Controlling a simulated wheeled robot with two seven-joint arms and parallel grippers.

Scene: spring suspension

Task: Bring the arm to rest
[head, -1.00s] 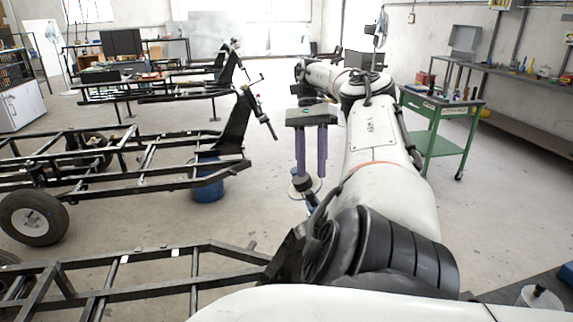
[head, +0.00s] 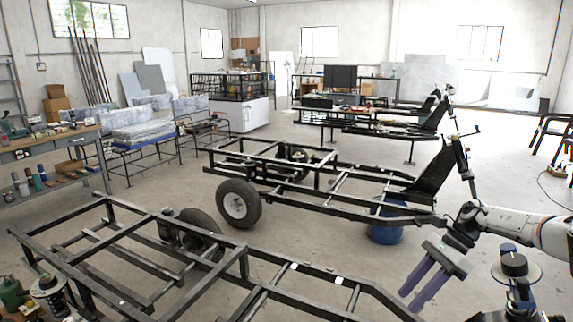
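My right gripper (head: 411,298) is at the lower right of the head view, its arm coming in from the right edge. Its two purple fingers are apart and point down and to the left, with nothing seen between them. It appears in front of the end of a black trailer frame and a blue drum (head: 386,232). My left gripper is not in view. A dark coil spring unit with a pale top (head: 47,285) stands at the lower left corner, partly cut off by the picture edge.
A black frame (head: 150,262) fills the lower left foreground. Another frame with a wheel (head: 239,205) stands behind it. A dark upright piece with a pale disc (head: 515,267) is close to the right gripper. A workbench (head: 55,140) lines the left wall. Open floor lies at the right.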

